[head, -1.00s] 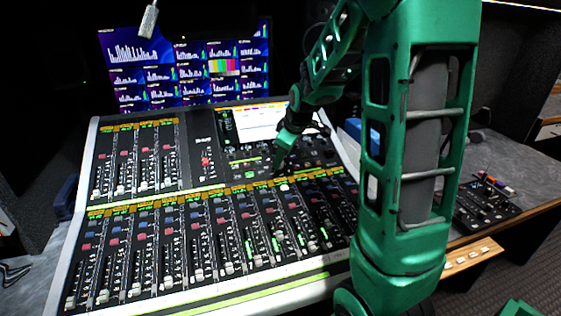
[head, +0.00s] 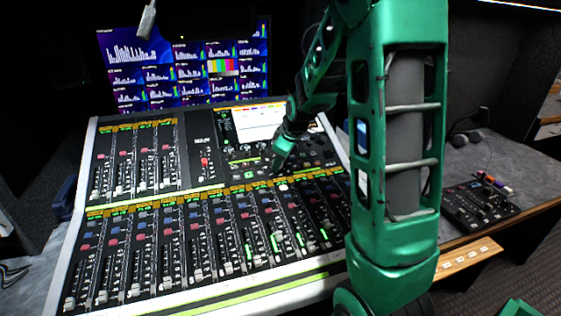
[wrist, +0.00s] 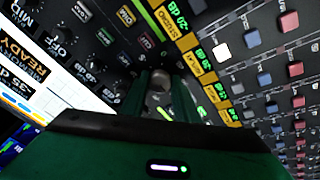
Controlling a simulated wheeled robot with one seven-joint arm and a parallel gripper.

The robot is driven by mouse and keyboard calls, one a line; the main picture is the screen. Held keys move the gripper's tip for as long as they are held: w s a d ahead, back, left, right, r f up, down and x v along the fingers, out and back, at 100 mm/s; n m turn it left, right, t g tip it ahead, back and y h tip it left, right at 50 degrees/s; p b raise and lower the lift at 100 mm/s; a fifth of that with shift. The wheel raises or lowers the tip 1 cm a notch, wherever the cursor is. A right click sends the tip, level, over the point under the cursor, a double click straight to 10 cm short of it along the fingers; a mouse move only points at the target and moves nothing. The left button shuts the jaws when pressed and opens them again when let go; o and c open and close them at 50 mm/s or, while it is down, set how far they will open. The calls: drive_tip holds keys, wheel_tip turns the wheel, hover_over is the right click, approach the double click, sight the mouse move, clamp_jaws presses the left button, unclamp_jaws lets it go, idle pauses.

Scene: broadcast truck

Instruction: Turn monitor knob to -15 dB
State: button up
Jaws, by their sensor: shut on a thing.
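The monitor knob (wrist: 160,80) is a small round grey knob on the mixing console, between the fingertips in the wrist view. My gripper (wrist: 162,94) is shut on it, with a finger on either side. In the head view my gripper (head: 277,170) reaches down to the console's middle section, and the knob is too small to make out there. A white screen (wrist: 50,85) at the left of the wrist view has a dark readout (wrist: 14,88) that seems to say "-35 dB", turned sideways. The knob's pointer cannot be made out.
Other small knobs (wrist: 95,65) and buttons stand close beside the gripper. Rows of faders (head: 200,255) fill the console's front. A monitor wall (head: 185,65) stands behind. A small black control box (head: 480,203) lies on the desk at the right.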

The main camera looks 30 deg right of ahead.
drive_tip(key=shift+m, duration=0.4)
drive_tip(key=m, duration=0.4)
drive_tip(key=shift+a+m+h, duration=0.15)
drive_tip(key=shift+m+h, duration=0.15)
drive_tip(key=m, duration=0.4)
drive_tip(key=shift+w+a+m, duration=0.1)
drive_tip(key=shift+m, duration=0.2)
drive_tip(key=m, duration=0.4)
drive_tip(key=shift+m+h, duration=0.3)
drive_tip(key=shift+h, duration=0.1)
drive_tip(key=shift+m, duration=1.8)
drive_tip(key=shift+g, duration=0.3)
